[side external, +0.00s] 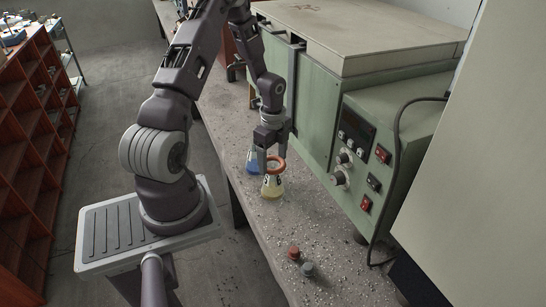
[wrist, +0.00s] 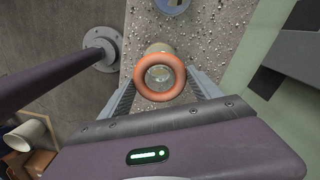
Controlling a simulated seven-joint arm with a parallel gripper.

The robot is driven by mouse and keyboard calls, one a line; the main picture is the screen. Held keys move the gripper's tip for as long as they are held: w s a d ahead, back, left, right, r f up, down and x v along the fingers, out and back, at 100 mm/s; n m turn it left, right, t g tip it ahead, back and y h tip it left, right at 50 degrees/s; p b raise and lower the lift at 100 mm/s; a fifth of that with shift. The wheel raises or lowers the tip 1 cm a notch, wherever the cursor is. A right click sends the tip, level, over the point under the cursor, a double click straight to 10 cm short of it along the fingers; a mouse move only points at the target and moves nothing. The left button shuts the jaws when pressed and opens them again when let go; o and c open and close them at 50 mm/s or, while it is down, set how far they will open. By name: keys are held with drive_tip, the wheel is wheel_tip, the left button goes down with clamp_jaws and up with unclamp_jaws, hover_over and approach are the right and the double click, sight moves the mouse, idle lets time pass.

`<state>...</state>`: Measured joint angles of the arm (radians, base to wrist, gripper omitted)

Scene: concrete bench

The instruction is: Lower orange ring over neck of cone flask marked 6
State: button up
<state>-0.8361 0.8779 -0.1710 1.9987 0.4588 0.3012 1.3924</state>
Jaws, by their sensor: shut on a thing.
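My gripper (side external: 273,158) is shut on the orange ring (side external: 281,161), which lies roughly flat between the fingers. The ring also shows in the wrist view (wrist: 160,97), between both fingertips. Below it on the bench stands an upright cone flask with yellow contents (side external: 271,188). A dark mark shows on its side, too small to read. In the wrist view the flask (wrist: 157,48) shows through the ring's hole and past its far edge. The ring is at about the height of the flask's mouth; I cannot tell whether it is above or around the neck.
A blue flask (side external: 253,161) stands close behind the yellow one. A red stopper (side external: 294,253) and a grey stopper (side external: 307,269) are on the near bench. A green machine (side external: 355,165) with knobs and a cable borders the bench on the right. The bench's left edge is close by.

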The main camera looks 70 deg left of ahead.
sight(273, 168)
drive_tip(key=shift+f, duration=2)
drive_tip(key=o, duration=1.7)
drive_tip(key=shift+c, duration=0.2)
drive_tip(key=shift+o, duration=0.2)
drive_tip(key=shift+r, duration=4.15)
drive_tip(key=shift+r, duration=0.15)
